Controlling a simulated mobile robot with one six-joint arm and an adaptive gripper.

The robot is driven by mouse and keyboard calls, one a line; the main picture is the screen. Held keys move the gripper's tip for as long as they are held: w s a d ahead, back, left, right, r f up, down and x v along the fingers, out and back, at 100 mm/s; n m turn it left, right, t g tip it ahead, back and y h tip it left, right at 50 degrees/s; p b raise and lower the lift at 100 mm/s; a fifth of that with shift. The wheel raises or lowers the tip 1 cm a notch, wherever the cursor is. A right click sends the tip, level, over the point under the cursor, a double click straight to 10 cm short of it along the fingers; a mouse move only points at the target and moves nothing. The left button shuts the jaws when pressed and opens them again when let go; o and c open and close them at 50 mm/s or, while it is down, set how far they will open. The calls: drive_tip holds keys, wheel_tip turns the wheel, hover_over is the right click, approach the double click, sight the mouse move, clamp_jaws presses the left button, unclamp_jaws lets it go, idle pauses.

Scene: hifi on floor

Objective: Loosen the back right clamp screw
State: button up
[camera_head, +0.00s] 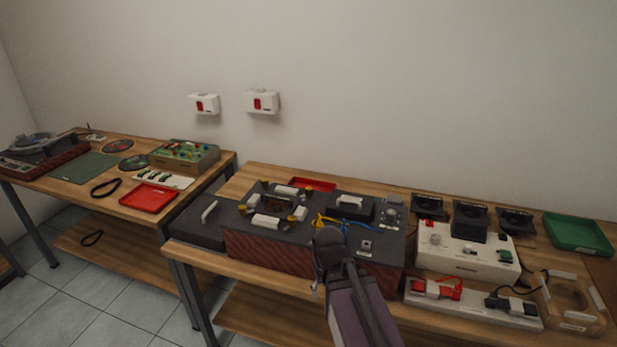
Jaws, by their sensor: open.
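A dark grey hifi unit with reddish-brown sides (270,251) stands on the middle bench. A square recess in its top has several yellow clamp screws around it. The back right clamp screw (302,197) seems to be the one at the recess's right back corner, beside a white block; it is small here. My arm rises from the bottom, its dark rounded end in front of the unit's right half. The arm hides part of the unit's front.
A blue and yellow cable (335,223) and a black block with a white handle (350,204) are right of the recess. A red tray (313,184) lies behind. A white power box (466,253) and power strip (470,303) crowd the right side.

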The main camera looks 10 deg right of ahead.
wheel_tip(320, 180, up, 14)
drive_tip(key=w+p, duration=0.2)
drive_tip(key=p, duration=1.1)
wheel_tip(320, 180, up, 10)
drive_tip(key=m+p, duration=0.9)
drive_tip(key=m, duration=0.4)
hover_over(309, 188)
drive_tip(key=shift+f, duration=0.15)
drive_tip(key=shift+f, duration=0.2)
wheel_tip(309, 188, down, 13)
drive_tip(key=b, duration=1.3)
drive_tip(key=shift+f, duration=0.2)
